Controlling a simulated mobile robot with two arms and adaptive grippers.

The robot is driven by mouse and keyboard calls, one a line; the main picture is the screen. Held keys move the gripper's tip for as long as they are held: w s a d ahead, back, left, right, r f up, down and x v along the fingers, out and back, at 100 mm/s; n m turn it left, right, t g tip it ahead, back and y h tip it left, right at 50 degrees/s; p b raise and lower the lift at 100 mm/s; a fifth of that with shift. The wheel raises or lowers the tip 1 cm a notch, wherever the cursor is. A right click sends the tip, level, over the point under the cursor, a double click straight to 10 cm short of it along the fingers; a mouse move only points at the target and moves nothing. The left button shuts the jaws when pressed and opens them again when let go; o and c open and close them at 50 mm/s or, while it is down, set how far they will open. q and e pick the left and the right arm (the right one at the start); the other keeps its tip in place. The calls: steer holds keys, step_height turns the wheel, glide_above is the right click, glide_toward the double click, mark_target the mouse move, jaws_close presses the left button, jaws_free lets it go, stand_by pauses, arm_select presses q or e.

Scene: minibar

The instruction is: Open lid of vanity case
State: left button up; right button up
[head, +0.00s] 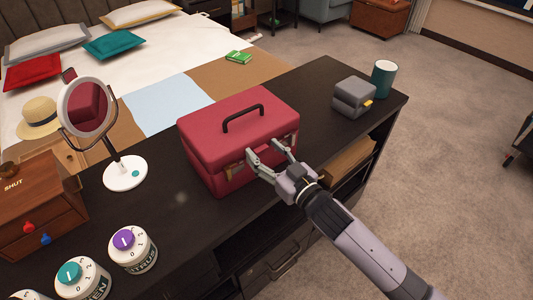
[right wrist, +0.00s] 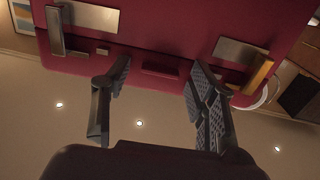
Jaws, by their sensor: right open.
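The red vanity case (head: 215,135) stands on the dark counter with its lid (head: 255,98) closed and a black handle (head: 243,112) on top. My right gripper (head: 263,150) is at the front of the case, fingers spread and nothing between them. In the right wrist view the red front of the case (right wrist: 170,30) fills the top. A metal latch (right wrist: 55,30) shows at left and a gold-toned latch (right wrist: 257,77) at right. A small red tab (right wrist: 160,71) lies between the open fingertips. I cannot tell whether the fingers touch the case. My left gripper is not in view.
A round mirror (head: 124,173), a wooden drawer box (head: 35,205) and several dial-topped jars (head: 133,248) stand left of the case. A small grey box (head: 352,97) and a teal cup (head: 384,78) stand at right. The counter (head: 315,95) between case and grey box is clear.

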steer(key=shift+c, duration=0.4)
jaws_close()
stand_by(0.4)
